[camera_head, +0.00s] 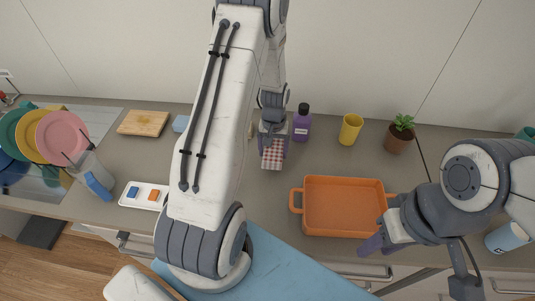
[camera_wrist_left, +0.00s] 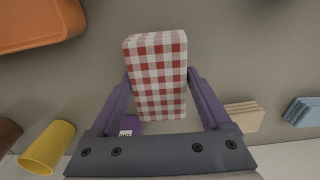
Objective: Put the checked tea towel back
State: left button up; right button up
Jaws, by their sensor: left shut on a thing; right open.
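The red-and-white checked tea towel (camera_head: 272,158) is a folded block at mid-counter, left of the orange tray. In the left wrist view the towel (camera_wrist_left: 157,75) sits between the two purple fingers. My left gripper (camera_head: 273,138) points down and is shut on the towel; the gripper also shows in the left wrist view (camera_wrist_left: 158,95). I cannot tell whether the towel's lower side touches the counter. My right gripper (camera_head: 374,242) is open and empty by the tray's front right corner, partly hidden by its own wrist.
An orange tray (camera_head: 343,233) stands right of the towel. Behind are a purple bottle (camera_head: 302,124), yellow cup (camera_head: 350,129) and potted plant (camera_head: 399,137). A cutting board (camera_head: 143,122), white tray (camera_head: 134,201) and plate rack with plates (camera_head: 62,134) are left. My left arm hides some counter.

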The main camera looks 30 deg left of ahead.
pick_arm(q)
jog(key=shift+s+a+f, duration=0.1)
jog(key=shift+a+f, duration=0.15)
jog(key=shift+a, duration=0.2)
jog(key=shift+s+a+f, duration=0.1)
jog(key=shift+a+f, duration=0.1)
jog(key=shift+a, duration=0.2)
notch_tip(320, 180, down, 4)
jog(key=shift+r+p, duration=0.2)
jog(key=shift+p, duration=0.85)
jog(key=shift+f, duration=0.25)
